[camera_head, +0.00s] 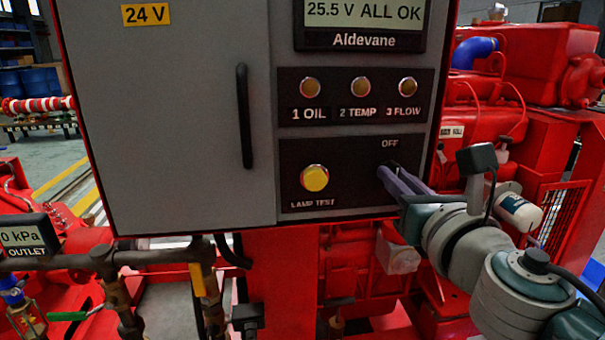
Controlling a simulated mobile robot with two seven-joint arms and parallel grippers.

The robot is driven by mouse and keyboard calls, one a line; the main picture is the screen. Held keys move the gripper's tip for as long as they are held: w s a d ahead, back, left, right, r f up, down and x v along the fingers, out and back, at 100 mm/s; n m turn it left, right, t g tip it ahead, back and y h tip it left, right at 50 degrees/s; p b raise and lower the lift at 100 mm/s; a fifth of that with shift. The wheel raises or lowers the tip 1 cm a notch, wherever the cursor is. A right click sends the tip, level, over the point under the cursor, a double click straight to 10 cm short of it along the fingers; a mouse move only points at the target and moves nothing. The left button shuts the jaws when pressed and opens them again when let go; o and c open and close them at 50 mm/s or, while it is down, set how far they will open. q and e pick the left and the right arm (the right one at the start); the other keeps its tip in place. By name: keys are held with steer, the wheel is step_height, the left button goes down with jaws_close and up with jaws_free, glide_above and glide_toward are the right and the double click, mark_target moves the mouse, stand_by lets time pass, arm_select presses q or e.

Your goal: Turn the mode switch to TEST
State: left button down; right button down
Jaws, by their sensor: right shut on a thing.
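The mode switch (393,167) is a small black knob at the right end of the lower black panel (345,194) on the grey control cabinet. The label OFF shows above it; any other position labels are hidden behind my right gripper. My right gripper (386,174) comes in from the lower right with its purple-grey fingers at the switch, shut on it. Which way the knob points is too covered to tell. My left gripper is not in view.
A yellow LAMP TEST button (315,178) sits left of the switch. Three indicator lamps (359,87) and a display (362,14) reading 25.5 V ALL OK are above. A black door handle (244,116) stands out at left. Red machinery (520,65) crowds the right side.

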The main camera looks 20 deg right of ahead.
steer(key=shift+d+f+m+b, duration=0.1)
steer(key=shift+m+b, duration=0.5)
steer(key=shift+m, duration=3.65)
steer(key=shift+d+f+m+b, duration=0.1)
steer(key=shift+m+b, duration=0.5)
steer(key=shift+m, duration=3.65)
steer(key=c, duration=0.9)
jaws_free()
